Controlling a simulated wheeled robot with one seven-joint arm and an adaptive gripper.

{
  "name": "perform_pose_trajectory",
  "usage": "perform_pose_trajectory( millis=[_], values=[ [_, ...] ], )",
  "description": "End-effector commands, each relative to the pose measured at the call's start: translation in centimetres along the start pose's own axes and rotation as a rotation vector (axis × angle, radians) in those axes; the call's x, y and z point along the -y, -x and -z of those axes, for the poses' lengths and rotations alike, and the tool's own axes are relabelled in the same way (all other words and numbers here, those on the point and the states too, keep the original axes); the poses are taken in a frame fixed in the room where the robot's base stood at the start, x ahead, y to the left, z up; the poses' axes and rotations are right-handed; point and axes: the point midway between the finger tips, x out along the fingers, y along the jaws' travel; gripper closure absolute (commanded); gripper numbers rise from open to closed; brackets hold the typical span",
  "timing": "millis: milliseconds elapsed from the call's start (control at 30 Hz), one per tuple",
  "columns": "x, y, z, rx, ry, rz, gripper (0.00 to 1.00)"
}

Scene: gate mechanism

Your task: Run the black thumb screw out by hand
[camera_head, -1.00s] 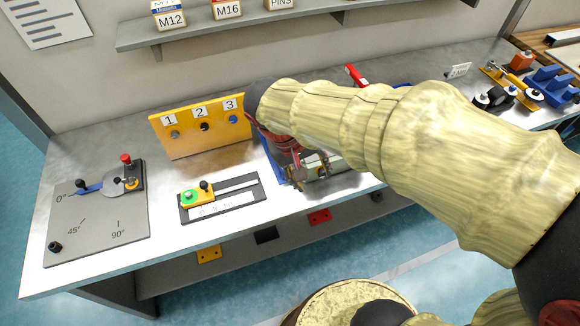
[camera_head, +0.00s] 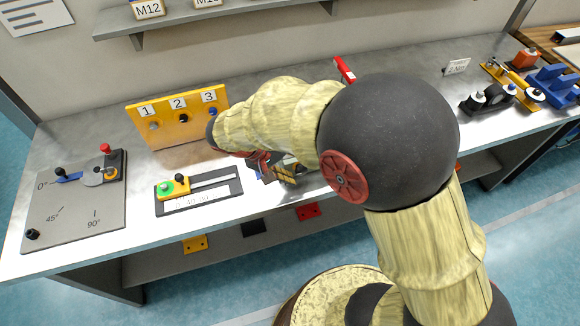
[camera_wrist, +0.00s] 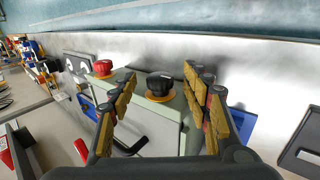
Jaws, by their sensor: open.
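A black knob-like thumb screw (camera_wrist: 160,85) stands on an orange washer on top of a pale grey-green block (camera_wrist: 150,118) in the wrist view. A red knob (camera_wrist: 102,67) on a similar washer is to its left on the same block. My gripper (camera_head: 281,172) is open, with its fingers on either side of the black screw in the wrist view. The screw appears between the fingers and I see no contact; the depth gap is hard to tell. In the head view my arm hides the screw and the block.
A yellow panel numbered 1 to 3 (camera_head: 165,133) stands left of my gripper. A slider plate (camera_head: 228,187) and a grey angle plate (camera_head: 75,215) lie on the bench. A red-handled part (camera_head: 345,70) is behind my arm.

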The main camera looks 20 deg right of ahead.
Motion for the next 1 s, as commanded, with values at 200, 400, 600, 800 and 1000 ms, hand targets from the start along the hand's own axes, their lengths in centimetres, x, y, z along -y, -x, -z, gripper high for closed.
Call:
perform_pose_trajectory(
  millis=[200, 400, 600, 800, 1000],
  values=[
    [-0.02, -0.69, 0.03, -0.002, 0.0, 0.001, 0.52],
    [-0.02, -0.66, 0.03, -0.001, 0.0, 0.001, 0.53],
    [-0.02, -0.66, 0.02, -0.001, 0.0, 0.001, 0.64],
    [-0.02, -0.65, 0.02, -0.001, 0.0, 0.001, 0.76],
    [-0.01, -0.66, 0.02, -0.001, 0.0, 0.001, 0.87]
  ],
)
